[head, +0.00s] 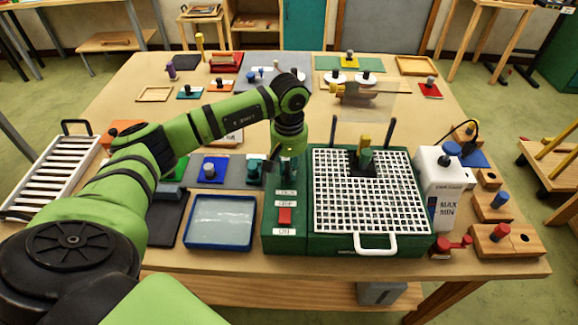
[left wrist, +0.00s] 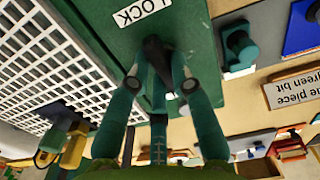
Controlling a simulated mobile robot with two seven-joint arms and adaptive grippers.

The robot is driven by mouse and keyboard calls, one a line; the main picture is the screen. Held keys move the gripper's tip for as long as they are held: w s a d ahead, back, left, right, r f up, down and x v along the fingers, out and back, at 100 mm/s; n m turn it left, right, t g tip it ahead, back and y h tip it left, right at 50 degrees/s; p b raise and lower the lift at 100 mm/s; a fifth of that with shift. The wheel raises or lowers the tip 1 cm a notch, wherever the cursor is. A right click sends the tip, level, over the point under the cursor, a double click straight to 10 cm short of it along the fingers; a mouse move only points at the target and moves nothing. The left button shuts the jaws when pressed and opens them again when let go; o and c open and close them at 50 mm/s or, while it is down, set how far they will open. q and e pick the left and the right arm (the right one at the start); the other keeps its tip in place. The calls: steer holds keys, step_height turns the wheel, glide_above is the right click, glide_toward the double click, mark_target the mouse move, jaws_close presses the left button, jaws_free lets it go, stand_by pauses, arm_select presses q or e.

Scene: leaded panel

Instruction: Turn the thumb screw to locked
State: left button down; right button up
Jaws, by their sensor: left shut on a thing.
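The green machine box (head: 283,245) stands at the middle front of the table. Its left panel has a LOCK label (left wrist: 142,12) at the top. A black pointed thumb screw (left wrist: 153,48) stands out of the panel close to this label. My left gripper (left wrist: 160,84) is shut on the thumb screw, with a fingertip on each side of it. In the head view my left gripper (head: 287,165) points down over the panel's far end and hides most of the screw. The screw's exact turn is hard to tell. My right gripper is not in view.
A white grid (head: 330,185) with a white front handle (head: 375,243) lies on the box, right of the panel. A red switch (head: 285,215) sits nearer on the panel. A blue-rimmed tray (head: 220,246) lies left, and a white MAX/MIN unit (head: 443,180) stands right.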

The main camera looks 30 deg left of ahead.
arm_select(q)
steer(key=n+b, duration=0.3)
steer(key=shift+f, duration=0.2)
steer(key=n+b, duration=0.3)
steer(key=n, duration=0.1)
steer(key=shift+w+a+n, duration=0.1)
steer(key=shift+a+n, duration=0.05)
steer(key=shift+n, duration=0.15)
steer(key=n+b, duration=0.2)
steer(key=n, duration=0.2)
steer(key=shift+a+r+n+b, duration=0.1)
steer(key=shift+n+b, duration=0.2)
steer(key=n+b, duration=0.1)
steer(key=n, duration=0.3)
steer(key=shift+a+r+n+b, duration=0.1)
steer(key=shift+n+b, duration=0.2)
steer(key=shift+n, duration=0.4)
steer(key=c, duration=1.1)
jaws_free()
